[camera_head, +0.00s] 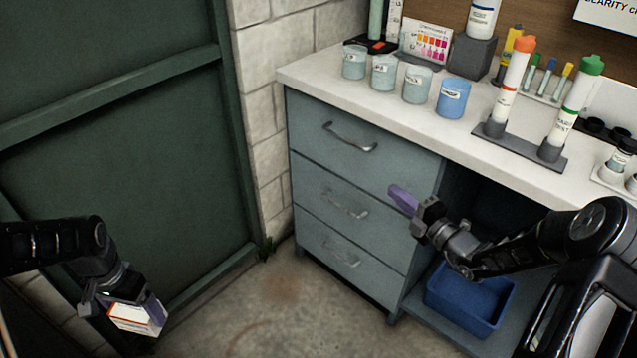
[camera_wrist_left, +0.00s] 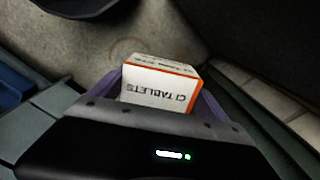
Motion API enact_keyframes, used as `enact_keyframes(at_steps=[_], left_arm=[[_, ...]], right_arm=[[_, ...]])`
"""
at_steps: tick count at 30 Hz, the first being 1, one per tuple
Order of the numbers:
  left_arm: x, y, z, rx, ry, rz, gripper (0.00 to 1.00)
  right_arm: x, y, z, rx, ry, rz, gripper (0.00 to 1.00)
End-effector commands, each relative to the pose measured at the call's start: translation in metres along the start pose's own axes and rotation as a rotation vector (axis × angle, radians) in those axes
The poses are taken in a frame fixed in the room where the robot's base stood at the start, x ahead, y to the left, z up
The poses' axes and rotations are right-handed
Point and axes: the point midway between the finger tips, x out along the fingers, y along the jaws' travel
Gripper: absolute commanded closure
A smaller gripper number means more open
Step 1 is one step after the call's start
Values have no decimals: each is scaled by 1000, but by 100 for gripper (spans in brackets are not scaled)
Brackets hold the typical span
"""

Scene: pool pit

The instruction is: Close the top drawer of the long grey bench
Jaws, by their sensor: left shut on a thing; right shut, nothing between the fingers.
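The long grey bench (camera_head: 420,160) has a column of three drawers under a white top. The top drawer (camera_head: 365,150) has a bar handle (camera_head: 350,138), and its front looks flush with the drawers below. My right gripper (camera_head: 402,198) is shut and empty, in front of the drawers' right side; I cannot tell whether it touches them. My left gripper (camera_head: 125,308) is at the lower left, away from the bench, shut on a white and orange box. The box reads "CI TABLETS" in the left wrist view (camera_wrist_left: 160,85).
Several cups (camera_head: 416,84) and a rack with two capped tubes (camera_head: 520,150) stand on the bench top. A blue bin (camera_head: 470,298) sits on the low shelf right of the drawers. A green door (camera_head: 120,150) is at left. The floor before the drawers is clear.

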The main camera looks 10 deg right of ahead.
Motion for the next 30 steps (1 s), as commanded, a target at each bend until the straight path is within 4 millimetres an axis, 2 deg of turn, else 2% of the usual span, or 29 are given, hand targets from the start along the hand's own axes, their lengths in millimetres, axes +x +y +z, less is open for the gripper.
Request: enact_keyframes(at_steps=[9, 15, 20, 30], left_arm=[[-7, 0, 0, 0, 0, 0, 56], [-8, 0, 0, 0, 0, 0, 56], [-8, 0, 0, 0, 0, 0, 56], [-8, 0, 0, 0, 0, 0, 56]], right_arm=[[-66, 0, -1, 0, 0, -3, 100], [-94, -1, -2, 1, 3, -2, 100], [-100, 0, -3, 0, 5, -1, 100], [-100, -1, -3, 1, 5, -1, 100]])
